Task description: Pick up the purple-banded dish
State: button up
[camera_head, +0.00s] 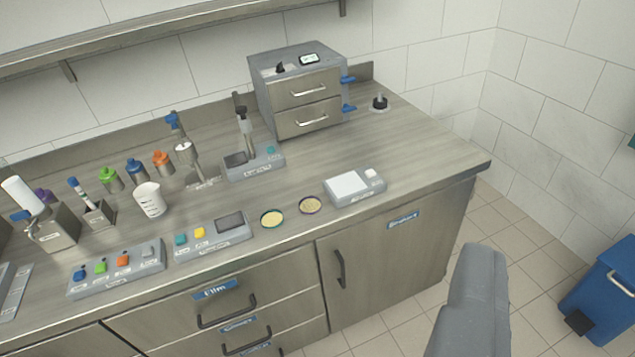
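Two small round dishes lie side by side on the bench top near its front edge. The right dish (310,205) is tan with a dark rim that looks purplish. The left dish (272,218) is yellower, and its dark rim looks more green or grey. The bands are too small to tell for sure. Both dishes lie flat and apart from each other. No gripper fingers show; only a grey part of my arm rises at the lower right, in front of the bench and away from the dishes.
A scale (354,186) stands close right of the dishes, and a control box with a screen (213,236) close left. Behind are a stand device (253,163) and a two-drawer unit (299,92). A beaker (149,199) stands further left. A blue bin (604,295) is on the floor at right.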

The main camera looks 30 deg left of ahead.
aim_at(310, 205)
jog(key=z, duration=0.05)
jog(key=i, duration=1)
